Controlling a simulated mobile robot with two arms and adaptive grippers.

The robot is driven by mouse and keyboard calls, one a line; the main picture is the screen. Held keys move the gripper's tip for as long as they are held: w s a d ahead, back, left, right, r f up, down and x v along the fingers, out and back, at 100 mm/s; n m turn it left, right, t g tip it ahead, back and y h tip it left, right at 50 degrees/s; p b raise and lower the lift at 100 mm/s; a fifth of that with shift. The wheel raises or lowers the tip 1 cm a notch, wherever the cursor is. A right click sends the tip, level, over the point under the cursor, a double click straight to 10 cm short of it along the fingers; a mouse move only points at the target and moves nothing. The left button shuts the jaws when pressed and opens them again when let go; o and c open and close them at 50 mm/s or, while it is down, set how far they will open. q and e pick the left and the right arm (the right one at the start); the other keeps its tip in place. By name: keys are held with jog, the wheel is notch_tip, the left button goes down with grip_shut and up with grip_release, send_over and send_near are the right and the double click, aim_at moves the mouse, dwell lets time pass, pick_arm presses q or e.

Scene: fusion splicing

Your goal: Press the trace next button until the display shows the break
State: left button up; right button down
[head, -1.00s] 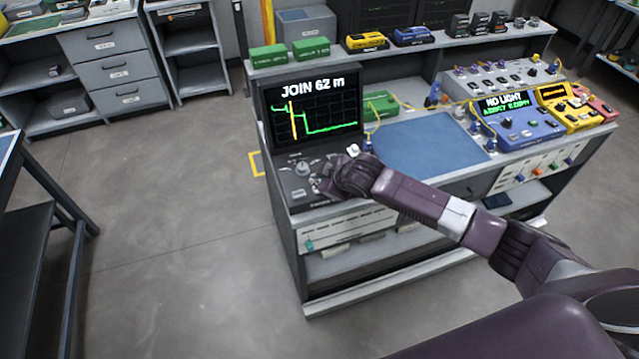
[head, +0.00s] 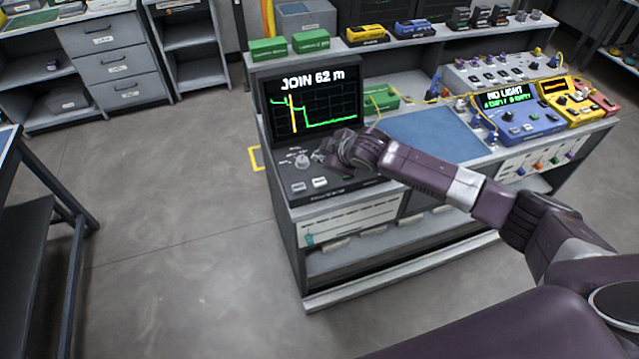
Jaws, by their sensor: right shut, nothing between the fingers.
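The trace tester's dark display (head: 318,112) stands on the left end of the bench. It reads "JOIN 62 m" above a green trace with a yellow marker near its left side. The tester's black control panel (head: 287,175) lies in front of the display, with a round knob (head: 302,161) and two pale buttons (head: 309,184) near its front edge. My right gripper (head: 322,157) is shut and empty over the panel, beside the knob, and hides the panel's right part. I cannot tell whether it touches the panel. Button labels are too small to read. My left gripper is out of view.
A blue mat (head: 432,138) lies right of the tester. A blue meter (head: 520,118) reading "NO LIGHT" and a yellow device (head: 572,106) stand farther right. Green boxes (head: 268,49) sit on the shelf behind. The floor left of the bench is clear.

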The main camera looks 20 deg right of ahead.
aim_at(321, 183)
notch_tip(321, 183, down, 7)
jog(key=b, duration=0.5)
jog(key=shift+r+b, duration=0.15)
jog(key=shift+b, duration=0.15)
jog(key=shift+f, duration=0.4)
jog(key=shift+f, duration=0.2)
dwell(0.4)
jog(key=shift+f, duration=0.2)
jog(key=shift+f, duration=0.55)
dwell(0.6)
jog(key=shift+r, duration=0.1)
jog(key=shift+r+p, duration=0.75)
jog(key=shift+r, duration=0.1)
